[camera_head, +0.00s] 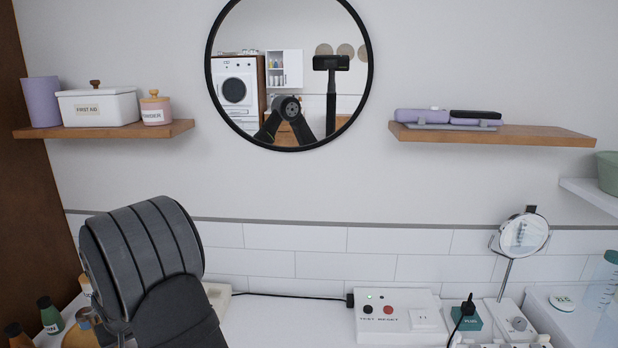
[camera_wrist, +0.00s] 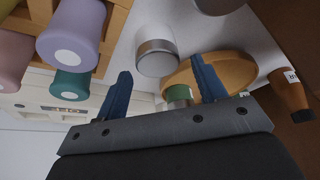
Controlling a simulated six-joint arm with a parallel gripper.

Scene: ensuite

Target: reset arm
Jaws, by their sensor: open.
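My gripper (camera_wrist: 161,68) shows in the wrist view with its two blue fingers apart and nothing between them. A silver-banded white cylinder (camera_wrist: 156,52) and a tan oval tray or dish (camera_wrist: 232,68) appear beyond the fingertips. A small green-labelled container (camera_wrist: 179,94) shows between the fingers. In the head view, my dark grey arm rises at the lower left and hides part of the counter; the gripper itself is out of sight there.
Small bottles (camera_head: 50,315) stand left of my arm. A white test/reset box (camera_head: 396,314) and a round mirror on a stand (camera_head: 522,236) are at right. A left shelf (camera_head: 170,130) and right shelf (camera_head: 545,135) jut from the wall. Free counter (camera_head: 285,322) lies in the middle.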

